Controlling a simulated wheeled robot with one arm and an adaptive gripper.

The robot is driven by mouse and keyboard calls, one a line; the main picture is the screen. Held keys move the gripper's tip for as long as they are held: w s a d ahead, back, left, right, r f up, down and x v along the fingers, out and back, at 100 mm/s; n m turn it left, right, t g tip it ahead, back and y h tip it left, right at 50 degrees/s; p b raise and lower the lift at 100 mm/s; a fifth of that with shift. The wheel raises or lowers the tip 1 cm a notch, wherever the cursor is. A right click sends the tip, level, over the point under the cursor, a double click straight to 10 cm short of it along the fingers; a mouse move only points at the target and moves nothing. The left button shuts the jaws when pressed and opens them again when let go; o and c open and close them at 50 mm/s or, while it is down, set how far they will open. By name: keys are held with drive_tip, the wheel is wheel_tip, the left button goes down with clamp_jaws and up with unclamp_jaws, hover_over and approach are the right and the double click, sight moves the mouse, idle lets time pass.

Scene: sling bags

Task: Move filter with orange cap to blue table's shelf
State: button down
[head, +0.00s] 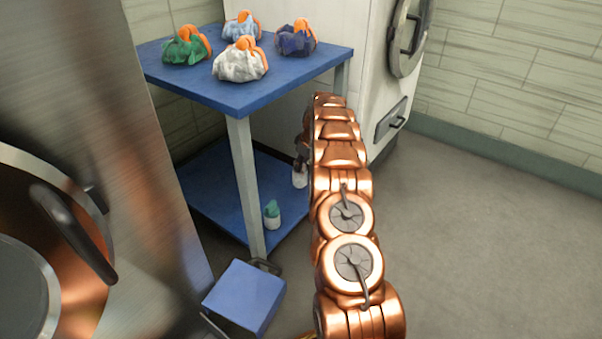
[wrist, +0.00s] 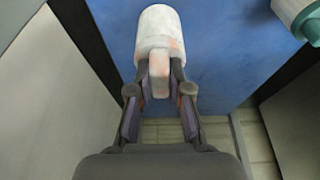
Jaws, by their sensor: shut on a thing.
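My gripper (wrist: 160,88) is shut on a white filter (wrist: 160,32) in the wrist view. An orange tint shows at its end between the fingers; the cap itself is mostly hidden. In the head view the white filter (head: 299,178) shows at the left of my arm, over or on the lower shelf (head: 215,196) of the blue table (head: 250,98). My gripper is mostly hidden behind the arm there. I cannot tell whether the filter touches the shelf.
A filter with a green cap (head: 272,215) stands on the lower shelf near the front leg; it also shows in the wrist view (wrist: 305,18). Several bags, such as a white one (head: 240,66), lie on the tabletop. A blue box (head: 245,296) stands in front.

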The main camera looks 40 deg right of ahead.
sight(302, 170)
drive_tip(key=shift+f+b, duration=0.9)
drive_tip(key=shift+f, duration=0.85)
drive_tip(key=shift+f, duration=0.15)
drive_tip(key=c, duration=1.1)
unclamp_jaws()
drive_tip(key=p+v, duration=0.2)
drive_tip(key=v, duration=0.5)
drive_tip(key=shift+s+r+p, duration=0.1)
drive_tip(key=shift+r+p, duration=0.3)
drive_tip(key=shift+s, duration=0.1)
